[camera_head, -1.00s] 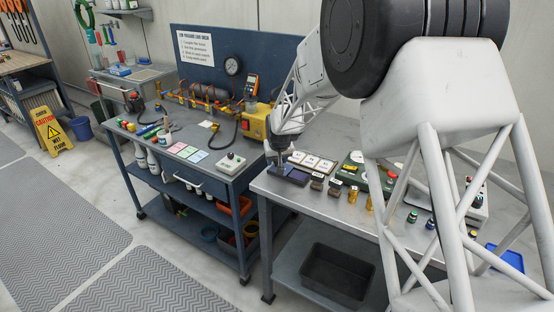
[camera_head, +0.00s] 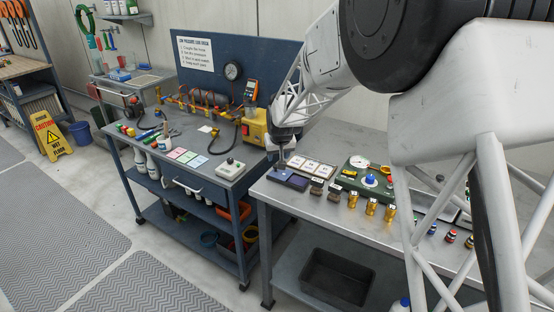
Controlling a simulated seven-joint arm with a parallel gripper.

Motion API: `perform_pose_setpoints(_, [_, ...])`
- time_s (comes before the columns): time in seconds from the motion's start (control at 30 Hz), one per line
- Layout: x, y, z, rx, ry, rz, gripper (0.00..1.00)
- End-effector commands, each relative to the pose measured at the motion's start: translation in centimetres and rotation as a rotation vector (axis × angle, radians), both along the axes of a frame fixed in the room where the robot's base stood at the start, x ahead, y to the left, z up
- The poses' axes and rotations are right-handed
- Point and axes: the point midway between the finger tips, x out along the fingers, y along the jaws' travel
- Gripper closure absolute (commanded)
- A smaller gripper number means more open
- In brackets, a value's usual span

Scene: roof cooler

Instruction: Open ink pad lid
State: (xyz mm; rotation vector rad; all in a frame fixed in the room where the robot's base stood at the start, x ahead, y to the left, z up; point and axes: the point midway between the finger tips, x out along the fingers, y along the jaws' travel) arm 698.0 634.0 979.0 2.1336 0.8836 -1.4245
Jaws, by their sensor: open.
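The ink pad (camera_head: 292,181) is a small dark purple-blue rectangle near the left end of the grey metal table (camera_head: 318,210). Whether its lid is shut or raised is too small to tell. My gripper (camera_head: 281,163) points down over the far left part of the ink pad, open. Its fingertips are small and dark in this view, so contact with the pad cannot be told.
White label cards (camera_head: 312,168) lie behind the pad. Small stamps (camera_head: 317,186) and brass cylinders (camera_head: 371,206) stand to its right, before a green device (camera_head: 365,171).

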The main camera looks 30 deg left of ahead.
Motion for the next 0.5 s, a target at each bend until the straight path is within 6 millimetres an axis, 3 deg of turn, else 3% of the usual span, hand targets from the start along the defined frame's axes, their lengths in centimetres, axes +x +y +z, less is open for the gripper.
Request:
perform_pose_setpoints(0.2, [-0.35, -0.35, 1.18, 0.0, 0.0, 0.0, 0.52])
perform_pose_setpoints(0.5, [-0.39, -0.39, 1.31, 0.0, 0.0, 0.0, 0.52])
